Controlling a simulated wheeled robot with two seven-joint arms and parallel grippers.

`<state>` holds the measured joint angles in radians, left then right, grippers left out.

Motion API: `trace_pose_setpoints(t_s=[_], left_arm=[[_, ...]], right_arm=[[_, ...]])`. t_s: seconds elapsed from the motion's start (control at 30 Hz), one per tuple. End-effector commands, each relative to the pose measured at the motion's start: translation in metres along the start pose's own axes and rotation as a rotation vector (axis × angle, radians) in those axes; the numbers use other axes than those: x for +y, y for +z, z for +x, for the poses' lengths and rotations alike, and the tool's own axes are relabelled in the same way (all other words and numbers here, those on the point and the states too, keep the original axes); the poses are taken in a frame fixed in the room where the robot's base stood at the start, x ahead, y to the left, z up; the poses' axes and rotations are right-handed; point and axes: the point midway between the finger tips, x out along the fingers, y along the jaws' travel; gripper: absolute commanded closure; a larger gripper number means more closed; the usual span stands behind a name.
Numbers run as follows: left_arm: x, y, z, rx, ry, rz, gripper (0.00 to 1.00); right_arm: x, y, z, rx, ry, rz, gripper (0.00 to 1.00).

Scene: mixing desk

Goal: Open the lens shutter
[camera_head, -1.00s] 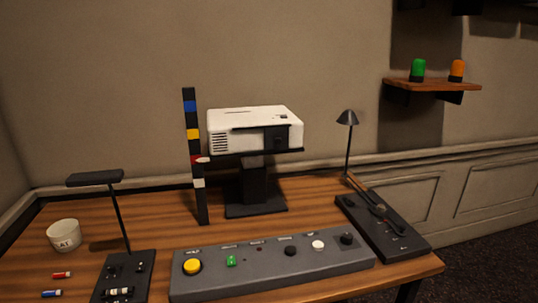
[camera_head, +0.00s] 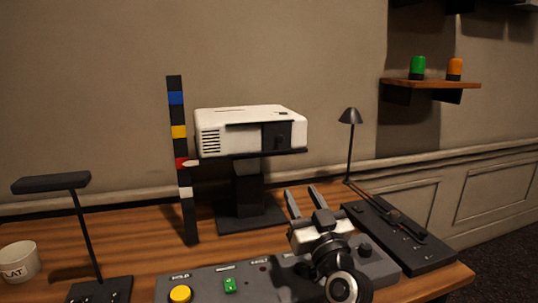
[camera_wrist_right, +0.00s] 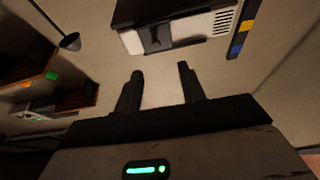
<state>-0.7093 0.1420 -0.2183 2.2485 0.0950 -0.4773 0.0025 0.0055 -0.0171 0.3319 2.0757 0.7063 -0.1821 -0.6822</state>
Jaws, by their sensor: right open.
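The white projector (camera_head: 235,118) sits on a black stand behind the control panel. A dark shutter panel (camera_head: 276,136) covers the right part of its front, so the lens does not show. My right gripper (camera_head: 301,190) is open and empty, in front of and below the projector, above the control panel. Its fingers point toward the projector and touch nothing that I can see. In the right wrist view the projector (camera_wrist_right: 207,22) appears upside down beyond the open fingers (camera_wrist_right: 160,70), with the dark shutter (camera_wrist_right: 155,39) nearly in line with them. My left gripper does not show.
A striped vertical post (camera_head: 178,150) stands just left of the projector. The grey control panel (camera_head: 210,285) with a yellow button (camera_head: 180,294) lies in front. A black slider box (camera_head: 425,250) and small lamp (camera_head: 350,117) are at the right. A white cup (camera_head: 20,262) stands at left.

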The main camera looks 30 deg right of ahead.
Motion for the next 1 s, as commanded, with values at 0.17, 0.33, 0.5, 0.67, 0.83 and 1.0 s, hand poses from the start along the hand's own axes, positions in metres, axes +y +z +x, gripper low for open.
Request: trace_pose_setpoints(t_s=[0.17,0.33,0.5,0.67,0.83,1.0], left_arm=[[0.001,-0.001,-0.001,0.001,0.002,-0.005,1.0],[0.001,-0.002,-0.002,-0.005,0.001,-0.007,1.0],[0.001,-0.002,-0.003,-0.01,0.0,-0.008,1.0],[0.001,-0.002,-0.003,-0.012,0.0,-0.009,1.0],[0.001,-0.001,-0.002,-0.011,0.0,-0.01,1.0],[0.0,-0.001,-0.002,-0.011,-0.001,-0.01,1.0]], right_arm=[[0.009,-0.01,0.019,0.035,0.027,0.004,0.6],[0.009,-0.012,0.052,0.033,0.025,0.003,0.6],[0.01,-0.013,0.089,0.032,0.023,0.003,0.6],[0.01,-0.012,0.122,0.031,0.022,0.003,0.6],[0.011,-0.012,0.148,0.029,0.022,0.002,0.6],[0.011,-0.012,0.16,0.029,0.022,0.002,0.6]])
